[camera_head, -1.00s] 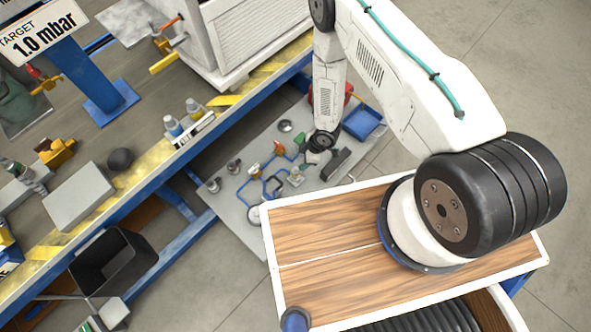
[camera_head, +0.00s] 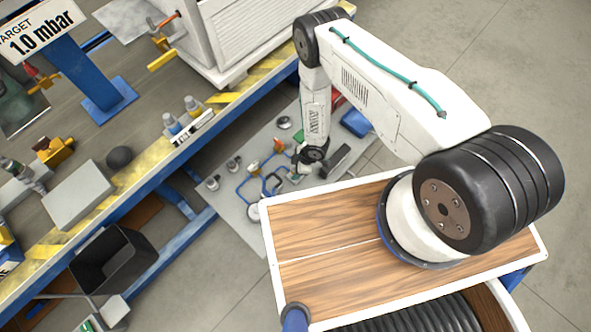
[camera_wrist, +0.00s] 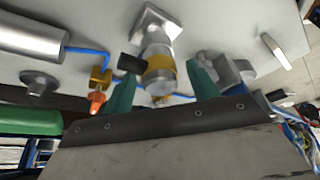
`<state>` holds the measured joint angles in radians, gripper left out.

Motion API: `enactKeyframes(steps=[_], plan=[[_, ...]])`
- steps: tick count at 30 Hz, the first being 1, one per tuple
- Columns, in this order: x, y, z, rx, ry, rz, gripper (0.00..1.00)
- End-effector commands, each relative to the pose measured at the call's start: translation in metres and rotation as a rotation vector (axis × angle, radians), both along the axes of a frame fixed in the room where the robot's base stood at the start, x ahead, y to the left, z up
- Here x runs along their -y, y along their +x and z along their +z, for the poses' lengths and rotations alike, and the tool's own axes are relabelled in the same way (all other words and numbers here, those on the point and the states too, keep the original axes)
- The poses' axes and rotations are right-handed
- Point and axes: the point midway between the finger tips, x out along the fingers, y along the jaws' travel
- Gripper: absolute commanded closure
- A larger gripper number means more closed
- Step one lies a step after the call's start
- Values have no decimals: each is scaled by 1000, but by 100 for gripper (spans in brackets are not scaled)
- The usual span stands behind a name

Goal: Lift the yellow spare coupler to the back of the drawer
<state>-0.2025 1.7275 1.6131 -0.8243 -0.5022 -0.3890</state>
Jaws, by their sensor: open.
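A metal coupler with a yellow band (camera_wrist: 158,72) stands on a pale grey panel in the wrist view, with a black stub at its left. My gripper (camera_wrist: 162,70) has two green fingers spread wide, one on each side of this coupler, with gaps left. It is open and holds nothing. In the head view my arm reaches down over the grey panel (camera_head: 235,205); the fingertips are too small to make out. I cannot tell which part is the drawer.
A small orange and yellow fitting (camera_wrist: 98,88), a grey cylinder (camera_wrist: 30,38) and blue tubing stand close on the left. A grey fitting (camera_wrist: 228,72) is close on the right. A yellow-edged workbench (camera_head: 150,175) and a black bin (camera_head: 112,262) are left of the panel.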

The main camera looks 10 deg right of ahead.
Motion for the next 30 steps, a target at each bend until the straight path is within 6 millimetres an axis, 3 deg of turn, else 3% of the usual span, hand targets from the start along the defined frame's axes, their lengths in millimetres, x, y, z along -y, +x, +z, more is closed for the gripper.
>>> enactKeyframes(steps=[1, 5, 6, 17, 30], plan=[[0, 0, 0, 0, 0, 0, 47], [0, 0, 0, 0, 0, 0, 83], [0, 0, 0, 0, 0, 0, 85], [0, 1, 7, 1, 1, 0, 85], [0, 1, 69, 1, 0, 0, 85]])
